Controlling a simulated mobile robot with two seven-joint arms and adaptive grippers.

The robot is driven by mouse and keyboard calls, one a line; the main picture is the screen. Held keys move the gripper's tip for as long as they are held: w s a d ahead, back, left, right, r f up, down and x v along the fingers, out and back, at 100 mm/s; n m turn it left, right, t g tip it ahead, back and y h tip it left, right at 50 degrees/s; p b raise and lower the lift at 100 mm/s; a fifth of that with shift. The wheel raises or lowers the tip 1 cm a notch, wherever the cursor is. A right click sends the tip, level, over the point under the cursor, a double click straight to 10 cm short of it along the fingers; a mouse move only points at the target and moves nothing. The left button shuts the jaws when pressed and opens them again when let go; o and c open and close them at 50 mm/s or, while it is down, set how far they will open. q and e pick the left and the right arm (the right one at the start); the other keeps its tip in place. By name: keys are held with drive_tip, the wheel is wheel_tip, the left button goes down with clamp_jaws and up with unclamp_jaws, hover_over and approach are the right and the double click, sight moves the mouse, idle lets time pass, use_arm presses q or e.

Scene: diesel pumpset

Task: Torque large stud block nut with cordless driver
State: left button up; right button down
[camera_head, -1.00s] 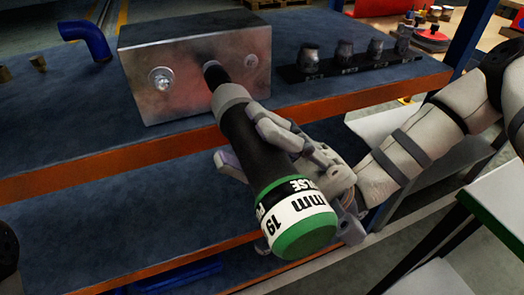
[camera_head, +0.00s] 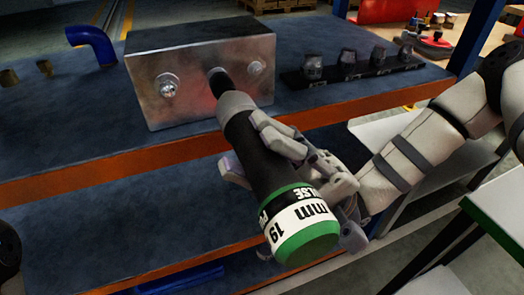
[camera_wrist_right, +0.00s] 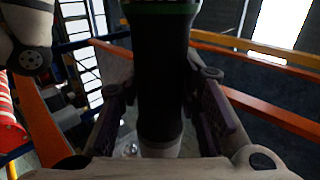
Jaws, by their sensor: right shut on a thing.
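The large metal stud block (camera_head: 180,112) stands on the blue-topped bench. My right gripper (camera_head: 255,152) is shut around the black body of the cordless driver (camera_head: 262,160), which has a green and white "19 mm" end cap. The driver's dark socket (camera_head: 219,80) meets the block's face between the two visible studs and hides what is under it. The driver also fills the middle of the right wrist view (camera_wrist_right: 160,75). My left gripper is not in view.
A dark rack (camera_head: 350,70) with several sockets lies right of the block. An orange edge (camera_head: 100,173) runs along the bench front. A green-edged table (camera_head: 490,215) is at lower right.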

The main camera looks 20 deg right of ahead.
sight(277, 184)
drive_tip(key=shift+w, duration=1)
idle(2.9)
drive_tip(key=shift+s, duration=0.1)
drive_tip(key=shift+s+r+p, duration=0.15)
drive_tip(key=shift+s+p, duration=0.2)
drive_tip(key=shift+s, duration=1)
drive_tip(key=shift+s+d, duration=0.1)
drive_tip(key=shift+s, duration=1.2)
